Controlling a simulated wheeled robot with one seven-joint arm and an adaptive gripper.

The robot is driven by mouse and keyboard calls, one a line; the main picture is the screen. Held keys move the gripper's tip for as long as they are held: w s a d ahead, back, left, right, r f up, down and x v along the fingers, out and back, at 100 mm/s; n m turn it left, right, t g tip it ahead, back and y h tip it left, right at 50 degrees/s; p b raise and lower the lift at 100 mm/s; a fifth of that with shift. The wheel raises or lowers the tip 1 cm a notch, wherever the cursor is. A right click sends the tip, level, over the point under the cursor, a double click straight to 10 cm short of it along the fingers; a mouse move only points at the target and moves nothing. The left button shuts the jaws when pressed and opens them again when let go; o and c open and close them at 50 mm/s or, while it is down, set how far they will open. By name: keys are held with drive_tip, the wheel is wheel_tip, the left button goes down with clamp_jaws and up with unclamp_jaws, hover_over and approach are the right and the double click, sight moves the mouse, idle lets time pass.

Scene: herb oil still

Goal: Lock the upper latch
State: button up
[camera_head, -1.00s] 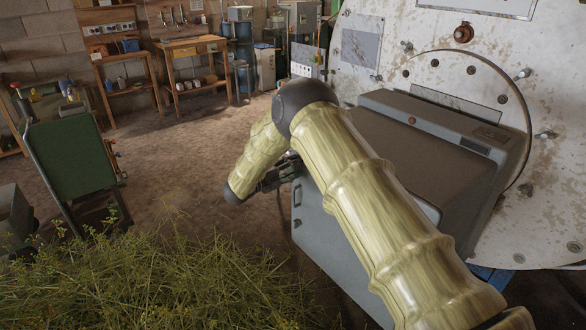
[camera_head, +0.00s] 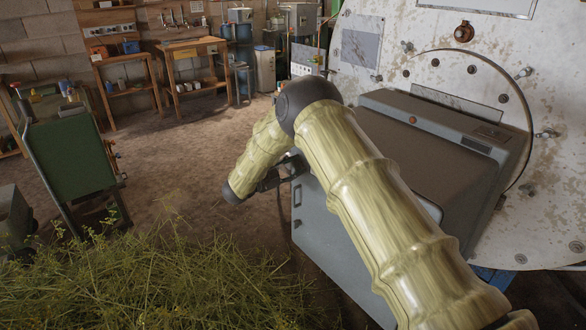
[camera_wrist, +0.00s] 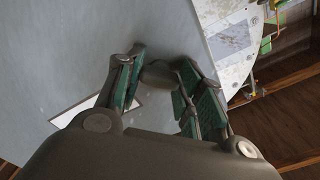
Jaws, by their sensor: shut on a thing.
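A grey metal box (camera_head: 440,135) with a large flat grey panel (camera_head: 335,245) is mounted on a round white vessel. My gripper (camera_head: 290,172) is at the panel's upper left edge in the head view, partly hidden behind my arm. In the wrist view my gripper (camera_wrist: 160,72) has its green-padded fingers on either side of a dark grey rounded piece (camera_wrist: 160,76), seemingly the latch, and is closed on it. The grey panel surface (camera_wrist: 75,55) lies behind it. Whether the latch is locked cannot be told.
The white vessel (camera_head: 380,60) with bolts stands behind the box. Cut herbs (camera_head: 160,285) fill the lower left. A green-backed stand (camera_head: 70,155) is at left. Workbenches (camera_head: 190,65) stand at the back wall. The floor between is clear.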

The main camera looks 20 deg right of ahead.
drive_tip(key=n, duration=0.4)
drive_tip(key=shift+n, duration=0.3)
drive_tip(key=shift+n+p, duration=0.65)
drive_tip(key=shift+n, duration=1.85)
drive_tip(key=o, duration=1)
drive_tip(key=shift+a, duration=0.1)
drive_tip(key=v, duration=1.1)
drive_tip(key=shift+s+a, duration=0.1)
drive_tip(key=shift+a, duration=0.3)
